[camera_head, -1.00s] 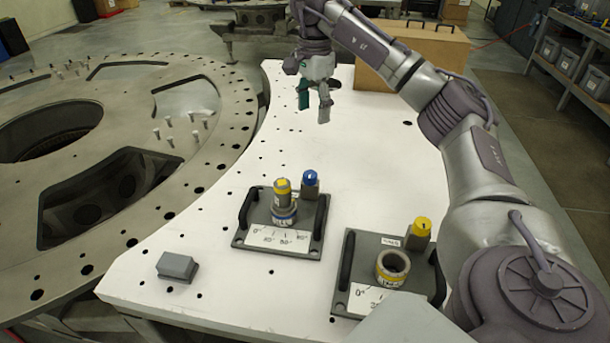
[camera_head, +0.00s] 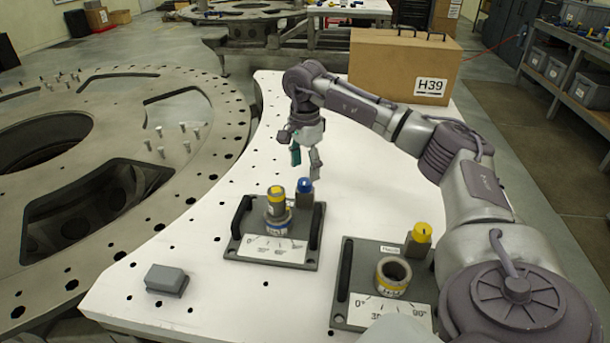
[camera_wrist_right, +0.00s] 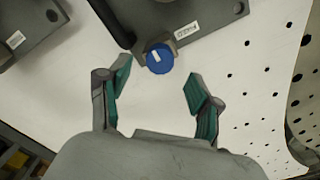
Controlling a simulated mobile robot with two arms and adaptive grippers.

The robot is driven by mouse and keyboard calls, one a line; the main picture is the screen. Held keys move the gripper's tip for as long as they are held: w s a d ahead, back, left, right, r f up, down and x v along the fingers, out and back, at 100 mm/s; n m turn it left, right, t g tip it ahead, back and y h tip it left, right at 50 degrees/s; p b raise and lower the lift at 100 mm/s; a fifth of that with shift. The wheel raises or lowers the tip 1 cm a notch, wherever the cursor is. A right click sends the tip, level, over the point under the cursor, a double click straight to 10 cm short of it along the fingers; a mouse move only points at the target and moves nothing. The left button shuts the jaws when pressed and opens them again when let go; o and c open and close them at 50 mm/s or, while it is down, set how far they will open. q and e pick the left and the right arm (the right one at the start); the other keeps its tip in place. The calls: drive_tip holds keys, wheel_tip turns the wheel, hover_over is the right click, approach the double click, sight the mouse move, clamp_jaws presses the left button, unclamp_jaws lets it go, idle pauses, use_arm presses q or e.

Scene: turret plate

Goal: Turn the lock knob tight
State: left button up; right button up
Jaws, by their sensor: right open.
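A blue knob (camera_head: 304,186) stands on a grey post at the back right of the far plate (camera_head: 236,246). A yellow-topped cylinder (camera_head: 276,200) stands in the ring socket of that plate. A yellow knob (camera_head: 422,232) stands on the near plate (camera_head: 345,318), behind an empty ring socket (camera_head: 393,275). My right gripper (camera_head: 306,172) is open, fingers down, just above and behind the blue knob. In the right wrist view the blue knob (camera_wrist_right: 160,57) lies ahead of the open fingers (camera_wrist_right: 155,85), slightly beyond their tips. Which knob is the lock knob is not marked legibly. My left gripper is not seen.
Both plates have upright black handles and white angle scales. A small grey block (camera_head: 166,280) lies at the table's left front. A cardboard box (camera_head: 390,65) stands at the back of the white table (camera_head: 225,300). A large drilled ring (camera_head: 215,125) is at left.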

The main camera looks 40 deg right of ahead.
sight(305, 181)
drive_tip(key=shift+f+p, duration=0.3)
drive_tip(key=shift+f, duration=1.8)
drive_tip(key=c, duration=1.1)
